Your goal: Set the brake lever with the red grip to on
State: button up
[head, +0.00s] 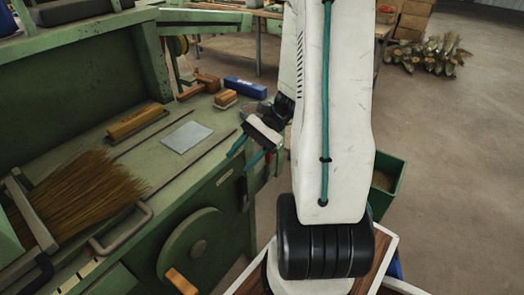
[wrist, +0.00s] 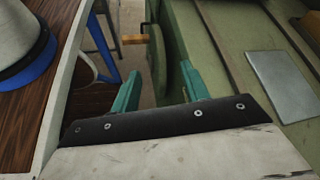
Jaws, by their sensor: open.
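I see no brake lever with a red grip in either view. My gripper (head: 246,154) is open and empty in the head view, at the right edge of the green machine's bench top. In the wrist view its two teal fingers (wrist: 162,90) stand apart. Between them, farther off, shows a green handwheel (wrist: 158,60) with an orange-brown handle (wrist: 135,39). The handwheel (head: 193,248) is on the machine's front in the head view, its handle (head: 182,281) at the bottom.
The bench holds broom bristles (head: 83,190), a wooden brush block (head: 137,121), a grey plate (head: 187,137), a mallet (head: 199,86) and a blue box (head: 245,87). A green bin (head: 388,182) stands right of my arm.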

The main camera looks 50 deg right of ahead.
jog(key=w+d+f+m+t+h, duration=0.1)
jog(key=d+f+m+t+h, duration=0.3)
jog(key=d+f+m+t, duration=1.1)
jog(key=m+t+h, duration=0.1)
jog(key=m+h, duration=0.3)
jog(key=h, duration=0.3)
send_over(269, 165)
jog(key=w, duration=0.3)
jog(key=f, duration=0.4)
jog(key=shift+s+d+f, duration=0.15)
jog(key=shift+s+d, duration=0.1)
jog(key=shift+d, duration=0.15)
grip_shut()
